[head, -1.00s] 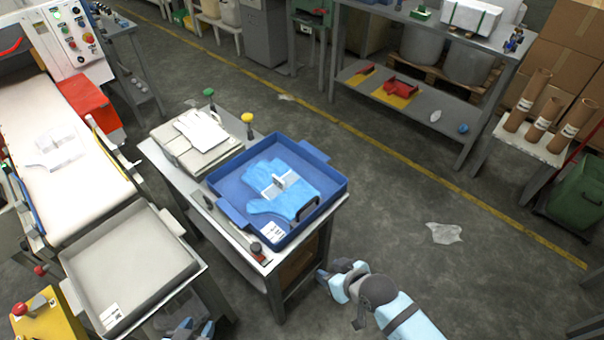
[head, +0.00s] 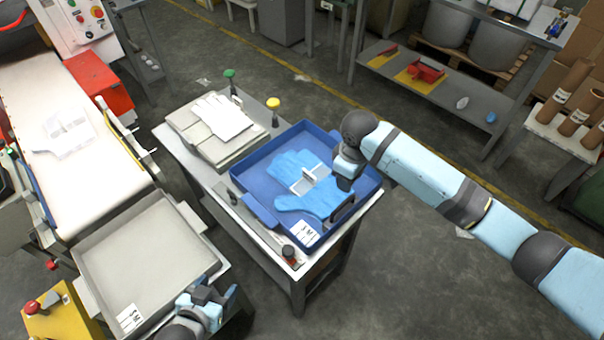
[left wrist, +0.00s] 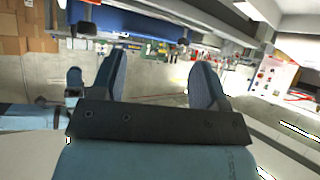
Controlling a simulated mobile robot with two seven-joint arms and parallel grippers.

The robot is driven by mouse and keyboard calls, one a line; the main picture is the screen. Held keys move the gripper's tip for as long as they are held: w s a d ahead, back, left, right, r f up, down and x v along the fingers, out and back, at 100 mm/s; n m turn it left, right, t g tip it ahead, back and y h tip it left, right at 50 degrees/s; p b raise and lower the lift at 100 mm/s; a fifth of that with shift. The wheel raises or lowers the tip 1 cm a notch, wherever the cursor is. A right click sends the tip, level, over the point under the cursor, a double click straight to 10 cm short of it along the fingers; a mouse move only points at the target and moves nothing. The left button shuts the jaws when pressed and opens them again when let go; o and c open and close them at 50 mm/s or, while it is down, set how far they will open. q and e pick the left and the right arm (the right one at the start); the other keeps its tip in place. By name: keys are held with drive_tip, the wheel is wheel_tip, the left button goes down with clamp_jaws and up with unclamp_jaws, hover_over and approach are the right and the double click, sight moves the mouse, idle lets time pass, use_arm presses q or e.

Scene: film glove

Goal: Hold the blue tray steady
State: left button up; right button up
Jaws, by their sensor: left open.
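The blue tray (head: 262,178) sits on a small metal table. Blue gloves (head: 312,200) with a white band lie in it, and a white label card is at its front corner. My right gripper (head: 346,182) comes down over the tray's right side; its fingertips are hidden, so I cannot tell whether it touches the tray or what is between its jaws. My left gripper (head: 214,296) is open and empty over the right edge of the grey tray, apart from the blue tray. Its two fingers show spread in the left wrist view (left wrist: 160,80), with a blue tray-like shape above them.
Grey folded sheets with a white glove (head: 218,118) lie behind the blue tray. A green knob (head: 230,76) and a yellow knob (head: 273,103) stand near them. A grey tray (head: 140,255) and white conveyor (head: 75,130) are at left. The floor right of the table is open.

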sight(259, 209)
use_arm(q)
drive_tip(key=w+d+m+g, duration=0.2)
drive_tip(key=w+d+m, duration=0.1)
drive_tip(key=w+m, duration=0.1)
drive_tip(key=w+d+m+g, duration=0.2)
drive_tip(key=w+d+m, duration=0.1)
drive_tip(key=w+m, duration=0.1)
drive_tip(key=w+d+m+g, duration=0.2)
drive_tip(key=w+d+m, duration=0.1)
drive_tip(key=w+m, duration=0.2)
drive_tip(key=shift+w+d+f+h, duration=0.1)
drive_tip(key=shift+w+f+h, duration=0.1)
drive_tip(key=shift+w, duration=0.2)
drive_tip(key=shift+w+f+h, duration=0.1)
drive_tip(key=shift+w+h, duration=0.1)
drive_tip(key=shift+w, duration=0.2)
drive_tip(key=w+r+m+g, duration=0.1)
drive_tip(key=m, duration=0.1)
drive_tip(key=w+r+m+g+y, duration=0.1)
drive_tip(key=w+m, duration=0.1)
drive_tip(key=w+r+m+g, duration=0.1)
drive_tip(key=w, duration=0.1)
drive_tip(key=shift+d+m+y, duration=0.2)
drive_tip(key=shift+m+y, duration=0.2)
drive_tip(key=w+a+r+m+g+y, duration=0.2)
drive_tip(key=w+r+m, duration=0.2)
drive_tip(key=r+m, duration=0.1)
wheel_tip(259, 209, down, 14)
drive_tip(key=shift+r, duration=0.1)
clamp_jaws()
